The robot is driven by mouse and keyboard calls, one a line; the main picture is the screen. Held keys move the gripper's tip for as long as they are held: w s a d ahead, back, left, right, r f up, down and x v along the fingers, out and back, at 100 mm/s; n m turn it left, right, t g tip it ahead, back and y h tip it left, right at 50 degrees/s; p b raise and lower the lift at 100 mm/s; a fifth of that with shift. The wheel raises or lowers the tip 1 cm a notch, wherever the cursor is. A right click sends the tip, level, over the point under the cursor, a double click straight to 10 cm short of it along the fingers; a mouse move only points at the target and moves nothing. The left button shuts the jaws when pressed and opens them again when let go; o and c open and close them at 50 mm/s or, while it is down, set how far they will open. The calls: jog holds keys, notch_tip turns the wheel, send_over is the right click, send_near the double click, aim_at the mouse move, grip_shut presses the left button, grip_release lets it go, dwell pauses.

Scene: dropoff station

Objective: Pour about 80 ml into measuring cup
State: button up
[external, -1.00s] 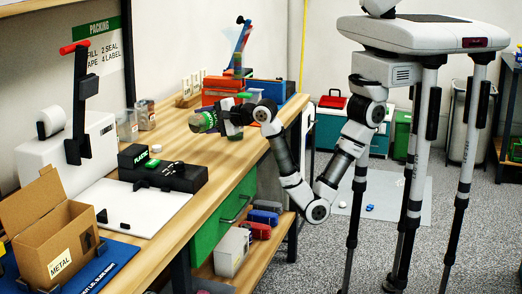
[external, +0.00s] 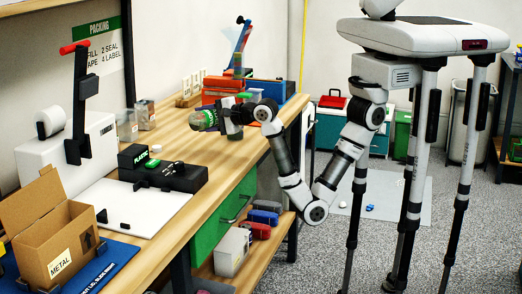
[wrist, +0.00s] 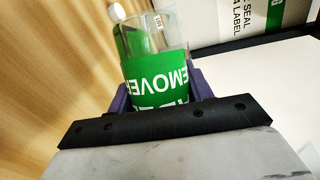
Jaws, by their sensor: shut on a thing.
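My gripper (external: 219,117) is shut on a clear bottle with a green label (external: 202,120), held above the workbench. In the external view the bottle lies tilted nearly on its side and points left. In the wrist view, the bottle (wrist: 156,68) sits between the purple finger pads of my gripper (wrist: 158,90). Its label shows upside-down letters, part of "REMOVER". Two clear containers stand on the bench by the wall, a left one (external: 127,127) and a right one (external: 146,115). I cannot tell whether either is the measuring cup. The liquid level is not clear.
The wooden bench (external: 185,145) is clear below the bottle. A black device (external: 165,170) marked "PLASTIC" lies nearer the camera. An open cardboard box (external: 55,235) and a white lever machine (external: 90,140) stand at left. Red and blue boxes (external: 270,90) stand at the far end.

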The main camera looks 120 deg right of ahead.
jog(key=shift+r, duration=0.2)
dwell(0.5)
jog(key=n+p, duration=0.1)
jog(key=p, duration=0.3)
jog(key=shift+g, duration=0.4)
jog(key=shift+f+n+p, duration=0.15)
jog(key=shift+n+p, duration=0.15)
jog(key=shift+p, duration=0.2)
jog(key=shift+f, duration=0.35)
jog(key=shift+w+a+f+n+g+p, duration=0.2)
jog(key=shift+f+n+g+p, duration=0.45)
jog(key=shift+p, duration=0.45)
jog(key=shift+s+d+f+n, duration=0.1)
jog(key=shift+f+n, duration=0.25)
jog(key=shift+f, duration=0.15)
jog(key=shift+g, duration=0.25)
